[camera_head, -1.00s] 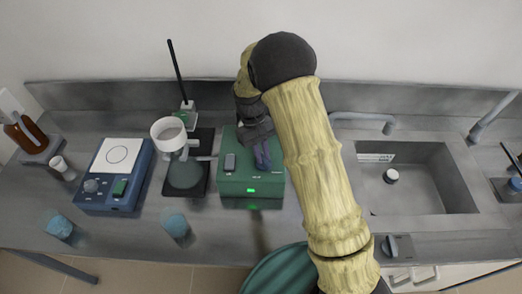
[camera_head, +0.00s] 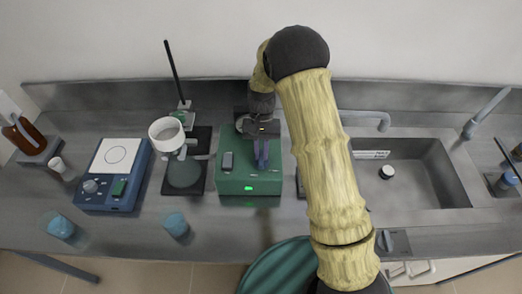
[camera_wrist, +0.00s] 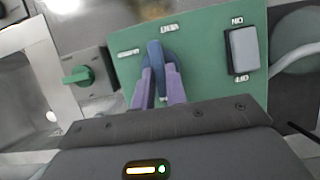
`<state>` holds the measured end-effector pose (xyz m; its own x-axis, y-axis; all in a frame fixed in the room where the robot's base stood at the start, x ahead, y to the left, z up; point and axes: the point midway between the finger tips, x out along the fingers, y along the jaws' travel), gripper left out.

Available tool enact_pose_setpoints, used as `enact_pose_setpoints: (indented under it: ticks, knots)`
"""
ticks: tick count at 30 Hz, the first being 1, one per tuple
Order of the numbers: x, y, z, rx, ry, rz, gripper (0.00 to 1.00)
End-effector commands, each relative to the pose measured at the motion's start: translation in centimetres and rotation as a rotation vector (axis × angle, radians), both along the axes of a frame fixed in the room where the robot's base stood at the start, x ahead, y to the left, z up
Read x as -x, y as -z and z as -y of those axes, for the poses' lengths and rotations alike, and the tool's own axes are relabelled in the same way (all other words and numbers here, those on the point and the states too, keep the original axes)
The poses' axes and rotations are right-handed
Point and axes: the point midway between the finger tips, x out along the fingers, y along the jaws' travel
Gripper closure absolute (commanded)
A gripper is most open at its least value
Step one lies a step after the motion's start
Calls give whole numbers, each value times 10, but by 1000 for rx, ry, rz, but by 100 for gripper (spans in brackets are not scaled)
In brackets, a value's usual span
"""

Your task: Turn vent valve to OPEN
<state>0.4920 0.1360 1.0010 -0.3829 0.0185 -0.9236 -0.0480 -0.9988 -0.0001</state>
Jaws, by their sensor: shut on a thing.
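The green furnace box (camera_head: 237,179) stands on the bench near the middle of the head view, with its green light lit. In the wrist view its panel (camera_wrist: 202,50) carries a blue vent valve handle (camera_wrist: 155,55) with small labels around it, too small and turned to read surely. My gripper (camera_wrist: 159,77) has its two purple fingers shut on the handle, one on each side. The handle points roughly toward the top label. In the head view my gripper (camera_head: 262,153) is over the right part of the box; the valve is hidden there.
A grey ON/OFF rocker switch (camera_wrist: 243,50) sits beside the valve. A green knob (camera_wrist: 78,76) is on a grey plate at left. A blue stirrer (camera_head: 115,176) and stand (camera_head: 184,172) are left of the box, a sink (camera_head: 410,175) right.

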Motion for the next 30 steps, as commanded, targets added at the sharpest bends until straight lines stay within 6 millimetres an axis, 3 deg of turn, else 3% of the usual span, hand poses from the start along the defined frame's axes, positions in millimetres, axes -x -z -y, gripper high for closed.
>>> enact_pose_setpoints:
  ticks: [8,9,12,23,30]
  knots:
    - [-2,-1,0,-1,4,7,100]
    - [-2,-1,0,-1,4,7,83]
    - [-2,-1,0,-1,4,5,65]
    - [-2,-3,0,-1,2,4,65]
    - [-14,-29,1,-1,3,6,65]
